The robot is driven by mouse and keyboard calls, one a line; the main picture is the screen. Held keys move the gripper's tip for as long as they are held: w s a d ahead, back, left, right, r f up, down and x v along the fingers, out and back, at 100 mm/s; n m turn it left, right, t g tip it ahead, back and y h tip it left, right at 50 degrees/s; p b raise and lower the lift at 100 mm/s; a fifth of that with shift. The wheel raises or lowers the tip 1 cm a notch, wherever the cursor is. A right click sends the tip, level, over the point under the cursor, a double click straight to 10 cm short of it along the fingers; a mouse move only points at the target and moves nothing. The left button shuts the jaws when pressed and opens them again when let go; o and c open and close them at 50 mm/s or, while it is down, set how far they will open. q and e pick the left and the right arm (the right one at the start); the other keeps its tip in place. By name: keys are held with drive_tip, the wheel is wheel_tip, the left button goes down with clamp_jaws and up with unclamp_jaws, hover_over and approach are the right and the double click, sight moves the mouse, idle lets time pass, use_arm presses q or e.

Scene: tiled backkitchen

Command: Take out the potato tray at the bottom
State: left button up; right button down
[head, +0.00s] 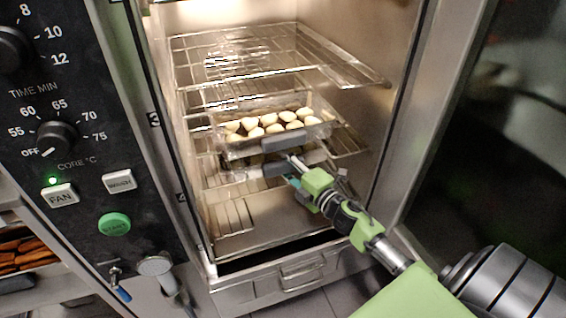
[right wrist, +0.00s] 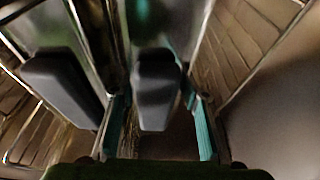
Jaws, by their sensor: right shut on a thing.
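The potato tray (head: 238,149) is a shiny metal tray holding several pale potatoes (head: 270,127). It is at a lower rack level inside the open oven. My right gripper (head: 286,153) reaches in from the lower right and is shut on the tray's front edge, one dark pad above the other. In the right wrist view, the two dark pads (right wrist: 110,88) stand on either side of a shiny metal edge of the tray (right wrist: 96,40). The pads hide part of the tray's front. My left gripper is not in view.
Wire racks (head: 290,58) sit above the tray, and another rack (head: 233,218) shows lower left. The oven door (head: 470,120) stands open at the right. The control panel (head: 75,120) is at the left. A drawer with a handle (head: 302,272) is below the opening.

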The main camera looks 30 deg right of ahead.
drive_tip(key=shift+r, duration=0.25)
drive_tip(key=shift+s+a, duration=0.1)
drive_tip(key=shift+s, duration=0.2)
use_arm(q)
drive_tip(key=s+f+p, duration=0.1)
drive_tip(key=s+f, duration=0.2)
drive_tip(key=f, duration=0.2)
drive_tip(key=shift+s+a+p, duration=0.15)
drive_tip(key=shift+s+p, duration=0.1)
drive_tip(key=shift+p, duration=0.1)
use_arm(e)
drive_tip(key=s+a, duration=0.3)
drive_tip(key=s, duration=0.9)
drive_tip(key=s+a, duration=0.2)
drive_tip(key=s, duration=1)
drive_tip(key=s+a, duration=0.3)
drive_tip(key=s, duration=0.9)
drive_tip(key=shift+a, duration=0.3)
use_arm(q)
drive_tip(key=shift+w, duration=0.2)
use_arm(e)
drive_tip(key=shift+w, duration=0.1)
